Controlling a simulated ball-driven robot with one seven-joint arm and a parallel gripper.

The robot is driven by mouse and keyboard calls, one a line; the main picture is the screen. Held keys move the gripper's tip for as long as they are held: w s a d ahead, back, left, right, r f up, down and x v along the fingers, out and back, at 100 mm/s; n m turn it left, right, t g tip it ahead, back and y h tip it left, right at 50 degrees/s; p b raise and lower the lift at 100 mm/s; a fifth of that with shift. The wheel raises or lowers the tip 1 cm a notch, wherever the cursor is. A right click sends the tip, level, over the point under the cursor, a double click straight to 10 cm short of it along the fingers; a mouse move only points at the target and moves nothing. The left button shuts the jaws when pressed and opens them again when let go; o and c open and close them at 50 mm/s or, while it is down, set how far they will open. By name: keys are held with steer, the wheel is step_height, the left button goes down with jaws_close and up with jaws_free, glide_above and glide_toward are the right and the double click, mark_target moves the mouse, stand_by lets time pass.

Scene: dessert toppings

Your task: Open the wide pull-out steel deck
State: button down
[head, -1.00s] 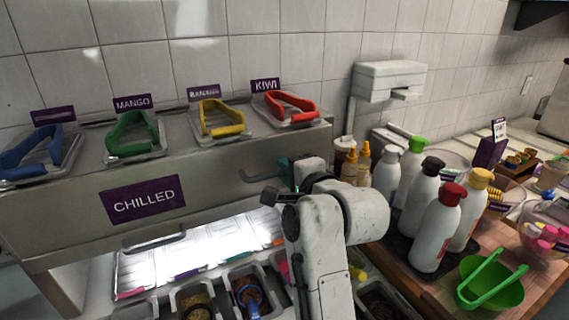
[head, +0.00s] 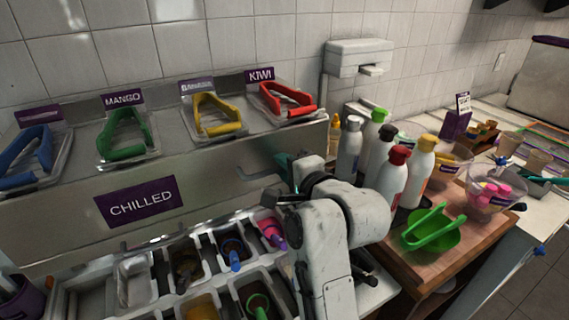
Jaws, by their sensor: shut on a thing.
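The wide steel deck (head: 225,150) spans the left half of the view, with a purple CHILLED label (head: 138,201) on its front. Blue, green, yellow and red tongs lie in trays on its top. A bar handle (head: 258,174) sticks out at the front's right end. My gripper (head: 283,175) is at this handle and appears shut on it; my own wrist hides most of the fingers. The deck's lower front edge hangs over the back of the topping bins (head: 236,250), so it stands pulled out toward me.
Bottles (head: 393,178) and a green bowl with tongs (head: 430,230) stand on a wooden board (head: 455,250) right of my arm. Further right are clear bowls (head: 487,190). A white dispenser (head: 358,58) hangs on the tiled wall. Floor shows at lower right.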

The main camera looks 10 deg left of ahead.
steer(key=shift+f, duration=0.1)
steer(key=c, duration=1.3)
jaws_free()
steer(key=shift+o, duration=0.2)
steer(key=b+v, duration=0.1)
steer(key=v, duration=1)
steer(key=shift+b, duration=0.35)
